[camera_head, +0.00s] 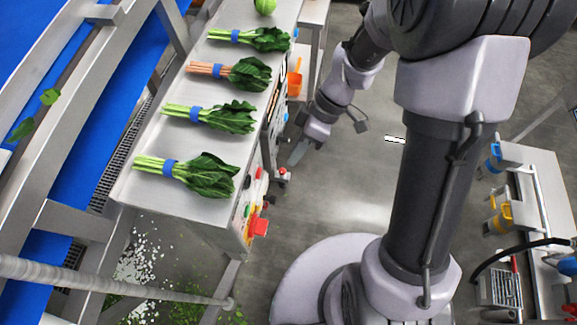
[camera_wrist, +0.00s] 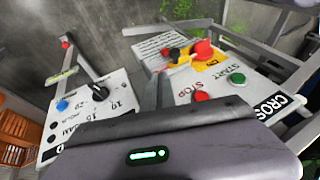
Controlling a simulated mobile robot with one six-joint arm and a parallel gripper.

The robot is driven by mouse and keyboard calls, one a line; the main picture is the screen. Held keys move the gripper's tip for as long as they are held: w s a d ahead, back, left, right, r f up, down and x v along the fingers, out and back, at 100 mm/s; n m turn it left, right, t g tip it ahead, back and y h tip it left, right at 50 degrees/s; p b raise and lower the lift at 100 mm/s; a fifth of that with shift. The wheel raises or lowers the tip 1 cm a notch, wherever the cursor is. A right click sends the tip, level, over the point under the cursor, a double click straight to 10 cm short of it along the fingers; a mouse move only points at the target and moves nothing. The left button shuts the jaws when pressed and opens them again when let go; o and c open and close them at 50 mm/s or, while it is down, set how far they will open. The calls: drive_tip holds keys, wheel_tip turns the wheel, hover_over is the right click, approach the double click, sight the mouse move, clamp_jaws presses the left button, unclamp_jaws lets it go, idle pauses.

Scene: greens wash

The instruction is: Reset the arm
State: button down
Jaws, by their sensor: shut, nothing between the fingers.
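My gripper (camera_head: 297,153) hangs at the end of my arm, to the right of the steel bench and its control panel in the head view. Its fingers are shut and empty. In the wrist view the grey gripper body fills the bottom, and a dark finger (camera_wrist: 157,92) points up between two control panels. My arm folds down from the top right of the head view, clear of the bench top.
The steel bench (camera_head: 150,200) carries several banded greens bunches (camera_head: 190,174) and a round green vegetable (camera_head: 265,6). Its panel has a red emergency stop (camera_head: 259,227), which also shows in the wrist view (camera_wrist: 204,50). A blue conveyor (camera_head: 75,190) runs left. Open floor (camera_head: 340,200) lies right.

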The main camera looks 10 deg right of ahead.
drive_tip(key=p+v, duration=0.1)
drive_tip(key=v, duration=0.2)
drive_tip(key=shift+r, duration=0.45)
drive_tip(key=s+r+m+t+h, duration=0.1)
drive_tip(key=s+r+m+t, duration=0.3)
drive_tip(key=r+m, duration=0.5)
drive_tip(key=s+d+r+m+t+h, duration=0.1)
drive_tip(key=s+r+m+t+h, duration=0.1)
drive_tip(key=s+r+m+t, duration=0.2)
drive_tip(key=s+r+m, duration=0.3)
drive_tip(key=r+m, duration=0.1)
drive_tip(key=m, duration=0.1)
drive_tip(key=shift+s+d+r, duration=0.2)
drive_tip(key=shift+s+r, duration=0.2)
idle(0.7)
